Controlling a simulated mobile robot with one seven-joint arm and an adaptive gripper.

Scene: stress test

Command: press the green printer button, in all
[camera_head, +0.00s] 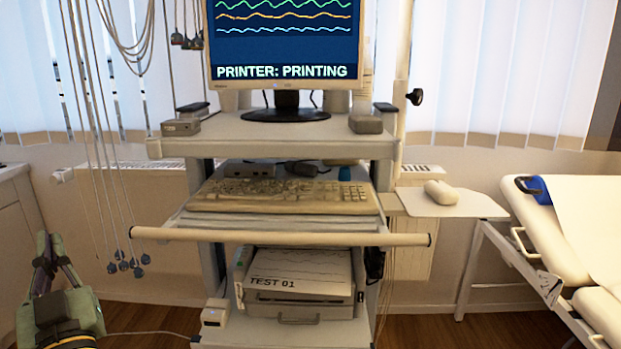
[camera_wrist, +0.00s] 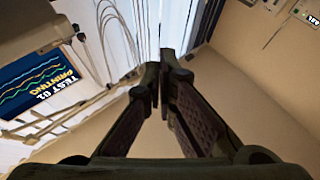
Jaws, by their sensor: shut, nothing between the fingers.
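The printer (camera_head: 300,285) sits on the cart's lower shelf with a sheet marked "TEST 01" on it. A small beige box (camera_head: 214,313) stands left of the printer. The monitor (camera_head: 284,45) above reads "PRINTER: PRINTING" under wavy traces. My gripper (camera_head: 43,245) is at the lower left, well apart from the cart and printer. In the wrist view my gripper (camera_wrist: 163,80) is shut and empty, its fingertips together. A blue screen (camera_wrist: 38,85) with "TEST 01" and "PRINTING" shows there at the left.
The cart has a keyboard (camera_head: 285,196) above a front handle bar (camera_head: 280,239). A mouse (camera_head: 440,193) lies on a side tray (camera_head: 455,208). Hanging cables with blue ends (camera_head: 124,264) are between my gripper and the cart. An examination couch (camera_head: 560,235) stands at the right.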

